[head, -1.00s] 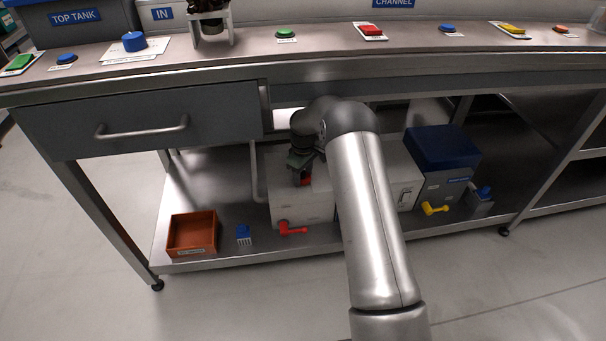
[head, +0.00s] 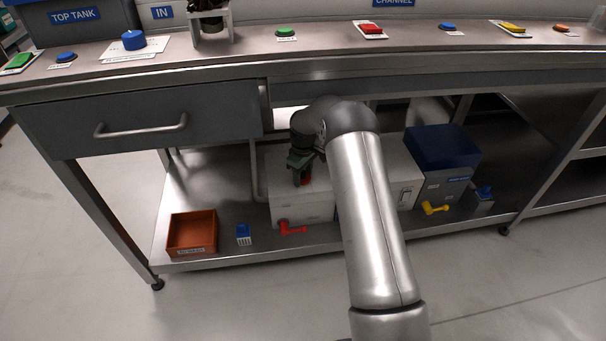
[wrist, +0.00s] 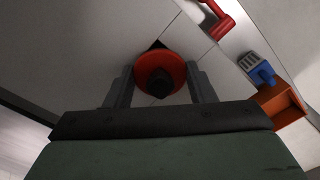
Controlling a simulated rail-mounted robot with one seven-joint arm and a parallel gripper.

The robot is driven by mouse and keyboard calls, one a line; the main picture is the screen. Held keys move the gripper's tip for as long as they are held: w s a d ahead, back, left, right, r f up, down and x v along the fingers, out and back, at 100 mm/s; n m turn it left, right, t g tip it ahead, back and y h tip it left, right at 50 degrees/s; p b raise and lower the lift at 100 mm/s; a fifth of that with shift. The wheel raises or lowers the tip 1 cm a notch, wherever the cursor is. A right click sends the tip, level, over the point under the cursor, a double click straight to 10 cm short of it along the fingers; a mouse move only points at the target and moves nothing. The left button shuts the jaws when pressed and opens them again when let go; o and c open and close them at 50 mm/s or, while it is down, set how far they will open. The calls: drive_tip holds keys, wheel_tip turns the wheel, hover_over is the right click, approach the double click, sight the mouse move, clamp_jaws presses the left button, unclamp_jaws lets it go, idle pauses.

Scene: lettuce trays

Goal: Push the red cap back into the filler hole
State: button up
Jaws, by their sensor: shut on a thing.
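The red cap (wrist: 160,62) is round with a dark knob in its middle. It sits between the two fingers of my gripper (wrist: 161,75) in the wrist view, and the fingers are shut on it. In the head view my gripper (head: 301,178) points down over the top of the light grey box (head: 305,206) on the lower shelf, with a bit of red showing at its tips. A small dark patch (wrist: 158,44) shows at the cap's edge, perhaps the filler hole; the cap hides the rest. I cannot tell how deep the cap sits.
A red lever (head: 292,229) sticks out at the box's front. A blue block (head: 243,234) and an orange bin (head: 192,252) stand to the left. A blue-lidded box (head: 442,150) with a yellow lever (head: 434,208) is to the right. The bench top (head: 260,62) hangs above.

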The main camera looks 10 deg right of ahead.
drive_tip(key=shift+s+f, duration=0.1)
drive_tip(key=shift+f, duration=0.2)
